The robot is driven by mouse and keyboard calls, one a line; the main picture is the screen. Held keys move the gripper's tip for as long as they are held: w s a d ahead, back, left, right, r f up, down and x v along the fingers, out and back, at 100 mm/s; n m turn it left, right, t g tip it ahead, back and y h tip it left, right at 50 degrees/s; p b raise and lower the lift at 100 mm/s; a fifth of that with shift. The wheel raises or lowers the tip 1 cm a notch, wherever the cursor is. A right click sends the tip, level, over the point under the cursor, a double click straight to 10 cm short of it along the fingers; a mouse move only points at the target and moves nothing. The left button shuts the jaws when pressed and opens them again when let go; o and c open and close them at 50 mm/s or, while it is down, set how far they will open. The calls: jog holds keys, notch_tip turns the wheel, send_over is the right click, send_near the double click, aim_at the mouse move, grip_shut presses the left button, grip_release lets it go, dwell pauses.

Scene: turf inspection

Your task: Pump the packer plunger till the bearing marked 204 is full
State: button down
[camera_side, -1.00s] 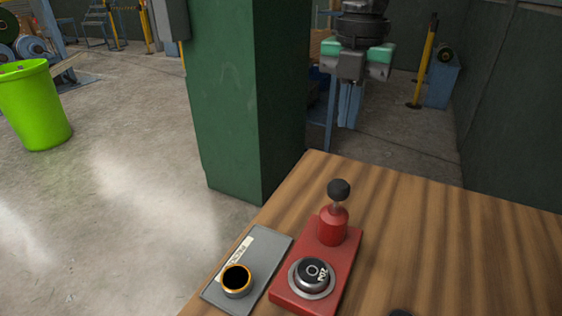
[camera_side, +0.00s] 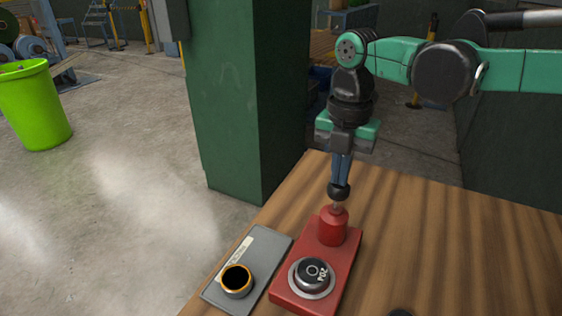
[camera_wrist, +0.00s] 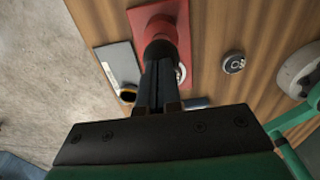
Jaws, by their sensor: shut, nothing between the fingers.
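The red packer (camera_side: 342,268) lies on the wooden table, and its plunger knob (camera_side: 339,193) is black, on a short rod above the red cylinder. My gripper (camera_side: 340,182) is shut and empty, pointing down, its fingertips at the top of the knob; I cannot tell whether they touch. A bearing (camera_side: 314,271) with a dark face sits on the packer's front end; its turned marking seems to read 204. In the wrist view, my fingers (camera_wrist: 158,62) are over the knob (camera_wrist: 159,52) and partly hide that bearing (camera_wrist: 181,74).
A grey tray (camera_side: 264,248) with a label lies left of the packer and carries an orange-rimmed, dark-centred ring (camera_side: 236,280). In the wrist view, another dark round piece (camera_wrist: 233,64) lies on the table. The table right of the packer (camera_side: 450,240) is mostly clear.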

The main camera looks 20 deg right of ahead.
jog(key=shift+f, duration=1.15)
notch_tip(320, 180, up, 14)
jog(key=shift+r, duration=0.1)
dwell(0.7)
notch_tip(320, 180, up, 2)
jog(key=shift+r, duration=0.1)
jog(key=shift+f, duration=0.2)
dwell(0.3)
notch_tip(320, 180, down, 14)
jog(key=shift+r, duration=0.1)
dwell(0.6)
